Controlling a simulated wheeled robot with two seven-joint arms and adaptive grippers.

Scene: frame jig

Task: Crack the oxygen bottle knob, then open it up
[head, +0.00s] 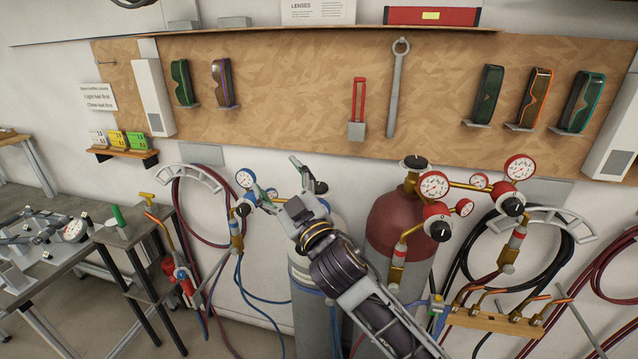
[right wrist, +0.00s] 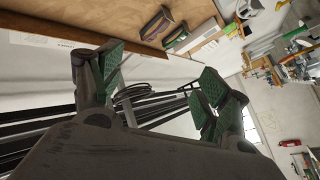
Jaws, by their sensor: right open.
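The oxygen bottle appears to be the grey cylinder (head: 306,300) standing against the wall, with its upper part largely hidden by my right arm. A dark knob (head: 320,187) shows at its top, just right of my right gripper. My right gripper (head: 279,178) is open, its fingers spread in front of the bottle's top and close to the regulator gauges. I cannot tell whether it touches anything there. In the right wrist view the green-padded fingers (right wrist: 160,92) are wide apart with nothing between them. My left gripper is not in view.
A maroon cylinder (head: 392,225) with its own black knob (head: 413,162) and gauges (head: 434,186) stands close on the right. Hoses hang on both sides. A steel table (head: 45,265) with clamps is at left. A wooden torch rack (head: 495,322) is at lower right.

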